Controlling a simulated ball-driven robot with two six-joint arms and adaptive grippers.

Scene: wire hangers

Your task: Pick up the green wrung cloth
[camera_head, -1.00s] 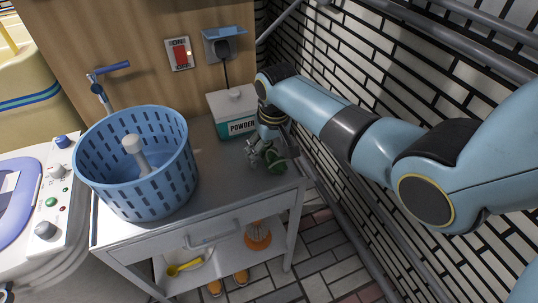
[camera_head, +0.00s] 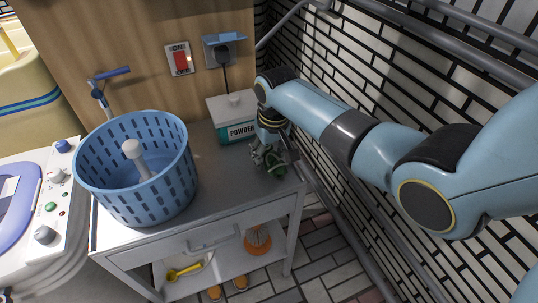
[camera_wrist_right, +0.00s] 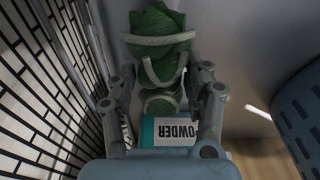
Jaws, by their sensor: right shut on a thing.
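The green wrung cloth (camera_head: 276,167) is at the right end of the grey cart top in the head view. In the right wrist view the cloth (camera_wrist_right: 158,50) is a twisted dark green roll with paler bands around it, lying between the two fingers. My right gripper (camera_head: 266,156) reaches down from the right arm and is shut on the cloth; it also shows in the right wrist view (camera_wrist_right: 162,88). I cannot tell whether the cloth touches the cart top. The fingers hide part of it in the head view. My left gripper is not in view.
A blue slotted basket (camera_head: 135,195) stands on the left of the cart top (camera_head: 215,180). A powder box (camera_head: 238,130) stands close behind the gripper. A black-and-white tiled wall (camera_head: 330,100) and pipes are close on the right. The cart top between basket and cloth is clear.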

